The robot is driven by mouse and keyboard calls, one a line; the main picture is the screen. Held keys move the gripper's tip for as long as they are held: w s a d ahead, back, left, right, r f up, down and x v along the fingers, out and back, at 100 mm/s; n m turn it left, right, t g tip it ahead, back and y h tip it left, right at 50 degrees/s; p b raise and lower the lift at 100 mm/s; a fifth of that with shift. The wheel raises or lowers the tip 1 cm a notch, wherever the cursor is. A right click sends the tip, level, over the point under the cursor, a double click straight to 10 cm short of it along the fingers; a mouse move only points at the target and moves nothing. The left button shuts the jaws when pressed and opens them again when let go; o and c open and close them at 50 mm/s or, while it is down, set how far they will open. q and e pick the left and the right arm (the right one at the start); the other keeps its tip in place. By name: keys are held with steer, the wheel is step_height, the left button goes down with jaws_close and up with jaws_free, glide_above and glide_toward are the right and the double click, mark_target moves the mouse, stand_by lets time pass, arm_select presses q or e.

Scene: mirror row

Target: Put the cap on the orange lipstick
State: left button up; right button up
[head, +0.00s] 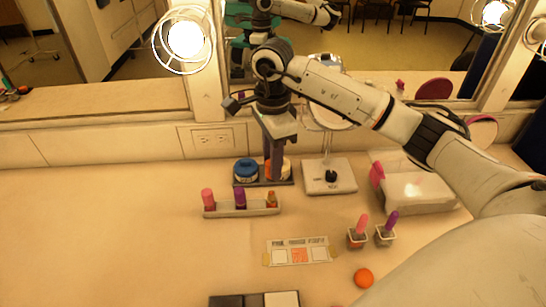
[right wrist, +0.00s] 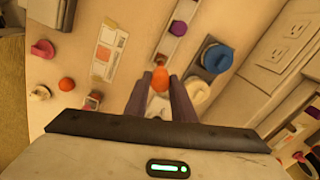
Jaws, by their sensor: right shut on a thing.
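My right gripper (head: 274,172) points down behind the right end of a small rack (head: 222,211). In the right wrist view it is shut on an orange cap (right wrist: 160,78), held between the fingertips close to the rack's end. The orange lipstick (head: 271,200) stands in the rack's right slot, beside a purple one (head: 240,197) and a pink one (head: 208,199). In the right wrist view the lipstick is mostly hidden by the cap, and I cannot tell whether they touch. My left gripper is not in view.
A blue-lidded jar (head: 246,171) stands just behind the rack, with a second jar beside it partly behind my fingers. A mirror stand (head: 329,176) is to the right.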

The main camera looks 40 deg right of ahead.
mark_target(273, 192)
steer(key=shift+f+b, duration=1.25)
steer(key=shift+f, duration=0.5)
steer(key=shift+f+b, duration=0.8)
steer(key=shift+f, duration=0.35)
steer(key=shift+f+b, duration=1.1)
steer(key=shift+f, duration=0.3)
stand_by(1.0)
steer(key=o, duration=1.6)
steer(key=shift+c, duration=0.2)
